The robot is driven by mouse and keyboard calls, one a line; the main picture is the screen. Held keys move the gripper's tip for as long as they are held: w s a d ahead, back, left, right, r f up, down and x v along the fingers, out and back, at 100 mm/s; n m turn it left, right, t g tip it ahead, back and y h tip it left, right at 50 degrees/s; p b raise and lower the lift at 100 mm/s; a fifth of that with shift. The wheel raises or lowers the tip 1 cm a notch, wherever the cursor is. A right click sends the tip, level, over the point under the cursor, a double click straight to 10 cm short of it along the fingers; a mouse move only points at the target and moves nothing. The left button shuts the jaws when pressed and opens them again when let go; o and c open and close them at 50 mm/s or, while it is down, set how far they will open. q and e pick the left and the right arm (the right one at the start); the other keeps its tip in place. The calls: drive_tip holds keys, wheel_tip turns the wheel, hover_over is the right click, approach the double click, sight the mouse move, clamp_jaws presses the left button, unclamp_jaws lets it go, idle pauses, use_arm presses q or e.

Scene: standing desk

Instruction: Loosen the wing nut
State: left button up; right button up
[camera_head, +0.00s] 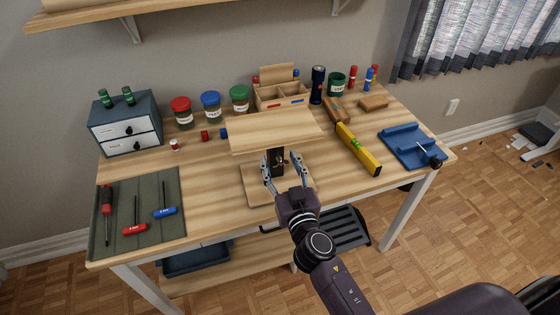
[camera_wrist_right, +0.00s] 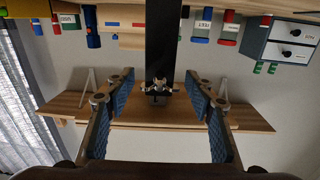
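A small wooden stand is in the middle of the desk, with a tilted wooden top board (camera_head: 275,131), a dark post (camera_head: 277,158) and a square wooden base (camera_head: 256,186). The wing nut (camera_wrist_right: 158,83) is a small metal piece on the dark post in the right wrist view, which is upside down. My right gripper (camera_head: 282,164) is open in front of the post, with its fingers (camera_wrist_right: 160,88) apart on both sides of the wing nut. I see no finger touching it. In the head view the nut is hidden or too small to tell. My left gripper is not in view.
A grey drawer box (camera_head: 126,130) and jars stand at the back left. Screwdrivers lie on a green mat (camera_head: 150,232) at left. A yellow level (camera_head: 358,149) and a blue tray (camera_head: 405,148) lie at right. The top board overhangs my fingers.

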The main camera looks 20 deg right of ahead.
drive_tip(key=shift+c, duration=1.2)
drive_tip(key=c, duration=0.5)
drive_tip(key=shift+c, duration=1.3)
drive_tip(key=n, duration=0.4)
drive_tip(key=shift+n+b, duration=0.4)
drive_tip(key=n, duration=0.4)
drive_tip(key=shift+n, duration=0.3)
drive_tip(key=n, duration=0.5)
drive_tip(key=shift+r, duration=0.1)
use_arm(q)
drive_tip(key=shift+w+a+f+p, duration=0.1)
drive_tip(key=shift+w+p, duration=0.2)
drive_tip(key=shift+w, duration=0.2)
use_arm(e)
drive_tip(key=n, duration=0.5)
drive_tip(key=shift+d+n, duration=0.1)
drive_tip(key=shift+n, duration=0.2)
